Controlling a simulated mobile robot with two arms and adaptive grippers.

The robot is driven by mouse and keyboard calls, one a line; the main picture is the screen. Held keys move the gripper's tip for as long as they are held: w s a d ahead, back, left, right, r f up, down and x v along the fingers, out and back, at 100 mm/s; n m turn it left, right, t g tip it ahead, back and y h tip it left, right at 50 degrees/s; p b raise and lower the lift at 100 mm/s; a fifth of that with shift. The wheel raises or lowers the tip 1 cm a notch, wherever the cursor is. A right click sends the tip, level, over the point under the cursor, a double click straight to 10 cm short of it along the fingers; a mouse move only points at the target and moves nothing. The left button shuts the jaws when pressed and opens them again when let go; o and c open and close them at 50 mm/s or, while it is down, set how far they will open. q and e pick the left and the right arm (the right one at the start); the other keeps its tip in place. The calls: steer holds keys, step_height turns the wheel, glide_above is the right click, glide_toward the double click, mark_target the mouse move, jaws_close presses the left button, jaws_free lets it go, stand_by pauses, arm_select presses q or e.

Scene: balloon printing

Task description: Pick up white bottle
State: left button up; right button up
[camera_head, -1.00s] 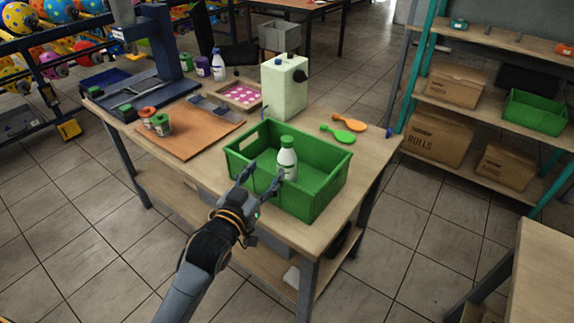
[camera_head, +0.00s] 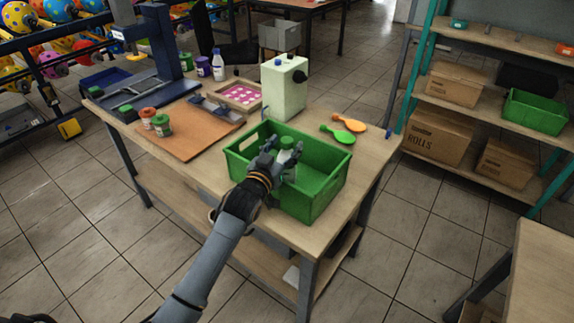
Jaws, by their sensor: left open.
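A white bottle (camera_head: 285,157) with a green cap stands upright in the green crate (camera_head: 322,195) on the wooden table. My left gripper (camera_head: 280,160) reaches over the crate's near left wall. Its open fingers are on either side of the bottle, and they hide part of the bottle's body. I cannot tell whether a finger touches it. Another white bottle (camera_head: 218,64) with a blue cap stands at the back of the table. My right gripper is not in view.
A pale green box-shaped device (camera_head: 285,88) stands behind the crate. An orange-brown mat (camera_head: 185,138) with small pots (camera_head: 162,126) lies to the left.

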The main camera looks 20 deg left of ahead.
arm_select(q)
jaws_close()
steer(key=shift+r, duration=0.1)
stand_by(0.3)
